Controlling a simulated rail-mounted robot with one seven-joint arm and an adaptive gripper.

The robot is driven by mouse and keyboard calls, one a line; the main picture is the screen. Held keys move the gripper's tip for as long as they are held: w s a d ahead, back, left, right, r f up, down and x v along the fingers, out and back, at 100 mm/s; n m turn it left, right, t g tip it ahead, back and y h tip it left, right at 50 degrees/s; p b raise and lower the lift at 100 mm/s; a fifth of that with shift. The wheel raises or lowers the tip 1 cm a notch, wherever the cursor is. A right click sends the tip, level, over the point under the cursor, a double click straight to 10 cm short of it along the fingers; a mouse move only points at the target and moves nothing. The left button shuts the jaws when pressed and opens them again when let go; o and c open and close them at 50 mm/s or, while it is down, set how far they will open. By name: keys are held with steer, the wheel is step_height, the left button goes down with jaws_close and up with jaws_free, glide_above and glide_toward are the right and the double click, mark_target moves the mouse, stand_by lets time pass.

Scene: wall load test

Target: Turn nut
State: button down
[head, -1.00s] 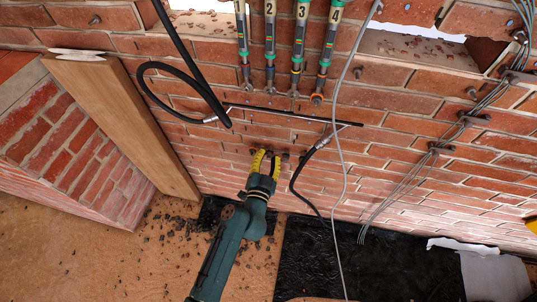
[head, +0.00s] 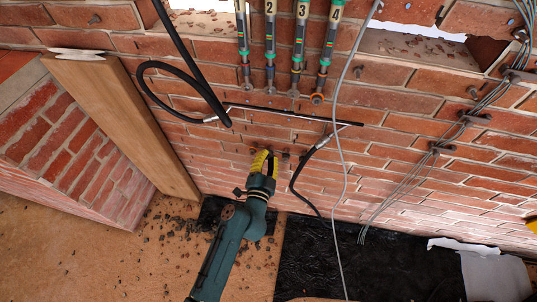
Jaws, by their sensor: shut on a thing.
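My gripper (head: 264,155) has yellow fingers and reaches up to the brick wall below the dark horizontal bar. The fingers are shut on the nut at the wall. The nut is mostly hidden between the fingertips and too small to make out. A small dark fitting (head: 285,155) sticks out of the wall just right of the fingers.
A dark horizontal bar (head: 285,115) with black hoses at its ends runs just above my gripper. Numbered tubes (head: 299,45) hang above it. A thin grey cable (head: 340,150) hangs to the right. A wooden post (head: 125,125) leans at the left.

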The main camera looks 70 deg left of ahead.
steer(key=m, duration=2.1)
steer(key=c, duration=1.3)
jaws_free()
steer(key=shift+w, duration=0.1)
steer(key=shift+a, duration=0.1)
